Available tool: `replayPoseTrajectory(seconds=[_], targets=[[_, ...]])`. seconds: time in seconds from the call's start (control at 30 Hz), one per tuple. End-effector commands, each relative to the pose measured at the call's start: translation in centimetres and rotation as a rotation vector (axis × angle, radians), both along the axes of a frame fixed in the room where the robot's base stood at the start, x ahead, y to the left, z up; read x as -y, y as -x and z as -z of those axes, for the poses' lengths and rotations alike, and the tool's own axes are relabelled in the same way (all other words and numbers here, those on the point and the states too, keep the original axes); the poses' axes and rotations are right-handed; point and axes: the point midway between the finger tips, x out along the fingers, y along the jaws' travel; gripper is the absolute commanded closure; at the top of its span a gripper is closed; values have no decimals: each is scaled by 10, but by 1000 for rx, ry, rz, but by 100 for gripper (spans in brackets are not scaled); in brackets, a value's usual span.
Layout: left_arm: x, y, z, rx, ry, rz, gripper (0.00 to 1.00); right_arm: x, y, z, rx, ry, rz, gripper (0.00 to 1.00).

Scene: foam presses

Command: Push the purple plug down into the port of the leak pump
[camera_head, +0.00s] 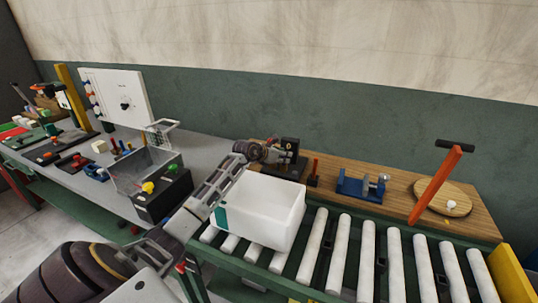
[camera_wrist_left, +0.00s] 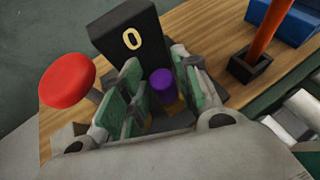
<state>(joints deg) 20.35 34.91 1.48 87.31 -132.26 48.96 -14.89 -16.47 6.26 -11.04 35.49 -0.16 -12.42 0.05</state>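The purple plug (camera_wrist_left: 161,82) stands upright in the left wrist view, in front of a black block (camera_wrist_left: 127,39) marked "0" on the leak pump. A red round knob (camera_wrist_left: 67,81) is left of that block. The leak pump (camera_head: 290,145) is on the wooden table in the head view, largely covered by my left gripper (camera_head: 272,155). My left gripper also shows in the wrist view (camera_wrist_left: 158,95), its fingers apart, with the plug in the gap between them. Whether they touch it is unclear. The port is hidden. My right gripper is not in view.
A white bin (camera_head: 262,212) sits on the roller conveyor (camera_head: 365,255) under my left arm. Right of the pump stand a red-orange lever (camera_head: 315,170), a blue fixture (camera_head: 358,187) and a round wooden disc (camera_head: 455,200) with an orange lever. A grey bench with several devices is at left.

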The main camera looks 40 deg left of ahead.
Motion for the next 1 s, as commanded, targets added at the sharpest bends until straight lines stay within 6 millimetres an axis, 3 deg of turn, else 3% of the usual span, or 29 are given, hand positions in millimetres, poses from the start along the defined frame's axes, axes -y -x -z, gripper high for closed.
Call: replayPoseTrajectory(seconds=[1.0], targets=[[-13, 82, -44, -1, -2, 0, 68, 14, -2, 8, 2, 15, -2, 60]])
